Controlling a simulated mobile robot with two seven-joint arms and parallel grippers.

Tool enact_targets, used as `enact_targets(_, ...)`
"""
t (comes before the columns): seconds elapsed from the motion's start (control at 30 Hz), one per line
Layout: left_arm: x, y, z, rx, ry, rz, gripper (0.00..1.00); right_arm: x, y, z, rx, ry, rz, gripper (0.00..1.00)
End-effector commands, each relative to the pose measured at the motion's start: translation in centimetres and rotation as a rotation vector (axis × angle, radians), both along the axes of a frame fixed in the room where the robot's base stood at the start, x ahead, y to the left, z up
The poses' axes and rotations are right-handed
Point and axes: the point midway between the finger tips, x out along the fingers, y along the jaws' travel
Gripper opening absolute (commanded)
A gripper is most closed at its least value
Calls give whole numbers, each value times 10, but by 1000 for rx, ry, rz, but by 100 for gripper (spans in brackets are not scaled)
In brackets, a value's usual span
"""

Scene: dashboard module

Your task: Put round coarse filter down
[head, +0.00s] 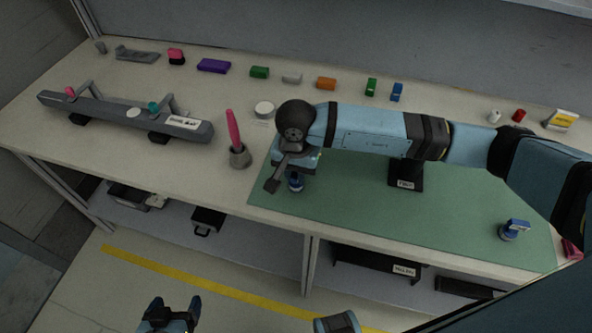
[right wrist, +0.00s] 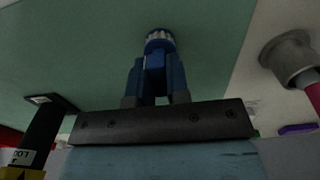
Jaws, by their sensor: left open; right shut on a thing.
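The round coarse filter (right wrist: 160,42), a blue piece with a pale, ribbed round end, is held between the fingers of my right gripper (right wrist: 156,85). In the head view the blue piece (head: 295,183) shows below my right gripper (head: 290,168), over the left part of the green mat (head: 340,215). I cannot tell whether it touches the mat. My left gripper (head: 175,305) is open and empty, low in front of the table, over the floor.
A pink-handled tool stands in a grey cup (head: 240,158) left of the mat. A round white piece (head: 264,109) lies behind. A black stand (head: 405,175) and a blue-and-white piece (head: 514,229) are on the mat. A grey module (head: 130,115) lies left. The mat's middle is clear.

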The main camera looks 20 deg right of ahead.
Motion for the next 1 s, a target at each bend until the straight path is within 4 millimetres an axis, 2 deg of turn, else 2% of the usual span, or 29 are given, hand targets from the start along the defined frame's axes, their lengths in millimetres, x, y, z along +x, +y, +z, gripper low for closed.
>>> enact_targets(0.03, 0, 0, -4, -1, 2, 1, 83, 0, 0, -4, 0, 0, 0, 0)
enact_targets(0.07, 0, 0, -3, -2, 4, 1, 83, 0, 0, -3, 0, 0, 0, 21)
enact_targets(0.1, 0, 0, -2, -1, 6, 1, 83, 0, 0, -2, 0, 0, 0, 30)
enact_targets(0.17, 0, 0, -2, -2, 5, 1, 83, 0, 0, -2, 0, 0, 0, 42)
enact_targets(0.4, 0, 0, -1, -2, 4, 1, 83, 0, 0, -2, 0, 0, 0, 42)
enact_targets(0.57, 0, 0, 3, 1, 1, -1, 83, 0, 0, 6, 0, -1, 0, 42)
enact_targets(0.67, 0, 0, -1, 0, 1, 0, 83, 1, 0, 22, 1, -4, 1, 42)
enact_targets(1.0, -1, 0, -8, -2, 12, 1, 83, 1, 0, 94, 1, -3, 1, 42)
